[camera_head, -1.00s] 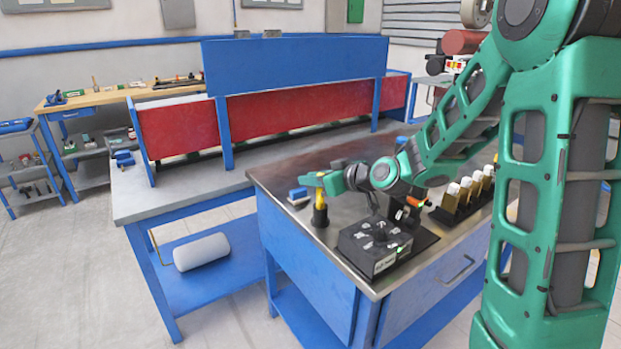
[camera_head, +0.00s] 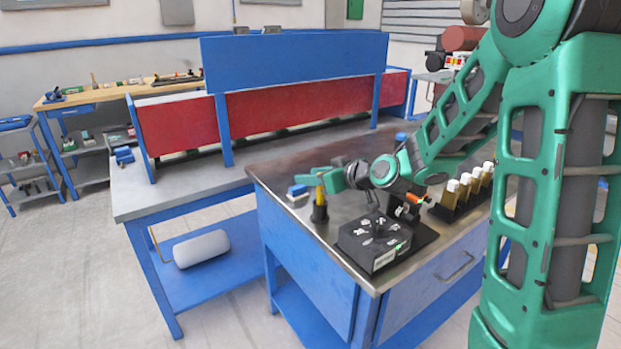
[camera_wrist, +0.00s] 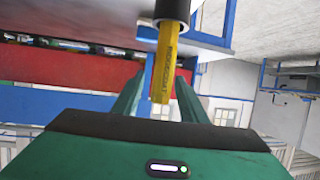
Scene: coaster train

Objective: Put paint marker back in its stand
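The yellow paint marker (camera_head: 320,190) stands upright with its lower end inside the small round black stand (camera_head: 320,213) on the metal-topped bench. In the wrist view the yellow marker (camera_wrist: 165,62) with dark lettering runs into the black stand (camera_wrist: 172,12) at the top. My gripper (camera_head: 319,180) is level with the marker's upper part. In the wrist view its green fingers (camera_wrist: 160,90) lie on either side of the marker and look spread, with a gap beside it. The marker's bottom is hidden inside the stand.
A dark control box (camera_head: 375,242) sits close right of the stand, below my arm. A blue-and-white item (camera_head: 298,192) lies just left. A black holder with several white-capped bottles (camera_head: 452,206) stands farther right. The bench's left edge is near the stand.

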